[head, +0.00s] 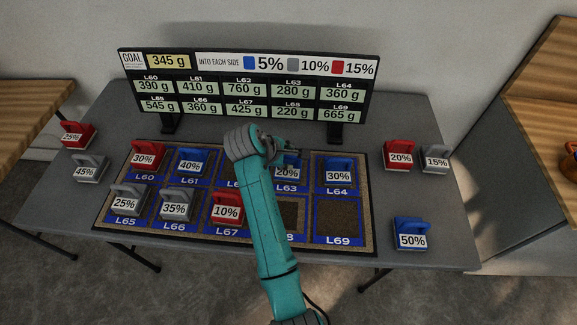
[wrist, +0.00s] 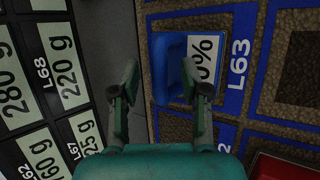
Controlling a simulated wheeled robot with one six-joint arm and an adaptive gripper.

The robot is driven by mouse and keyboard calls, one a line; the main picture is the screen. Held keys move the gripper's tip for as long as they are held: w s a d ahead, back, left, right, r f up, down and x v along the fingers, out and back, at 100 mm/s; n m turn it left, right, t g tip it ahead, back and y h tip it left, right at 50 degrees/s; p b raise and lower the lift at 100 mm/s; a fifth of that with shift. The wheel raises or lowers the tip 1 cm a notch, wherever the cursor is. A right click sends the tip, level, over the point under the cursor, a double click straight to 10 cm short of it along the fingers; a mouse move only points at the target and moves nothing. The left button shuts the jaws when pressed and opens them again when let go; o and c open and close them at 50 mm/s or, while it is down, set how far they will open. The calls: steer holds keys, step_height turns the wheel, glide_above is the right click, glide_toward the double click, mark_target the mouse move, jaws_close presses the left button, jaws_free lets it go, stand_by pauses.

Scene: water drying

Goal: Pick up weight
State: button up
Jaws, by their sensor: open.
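A blue weight marked 20% (head: 289,172) sits on cell L63 of the mat, partly hidden behind my arm in the head view. In the wrist view this blue weight (wrist: 170,55) shows its handle, with the label partly covered by a finger. My gripper (wrist: 160,78) is open and empty above it, fingers spread. The handle lies between the finger lines, nearer the right finger. In the head view my gripper (head: 287,150) is small and mostly hidden by the wrist. I cannot tell whether it touches the weight.
Other weights stand on the mat (head: 345,220), including blue 30% (head: 338,172) at L64 and red 10% (head: 227,210) at L67. Several more weights lie on the grey table (head: 440,200) at both sides. A display board (head: 250,80) stands behind the mat. Cell L69 is empty.

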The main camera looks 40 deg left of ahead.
steer(key=shift+w+f, duration=0.4)
steer(key=shift+f, duration=0.15)
jaws_close()
steer(key=shift+r, duration=0.1)
step_height(320, 180, up, 10)
stand_by(0.3)
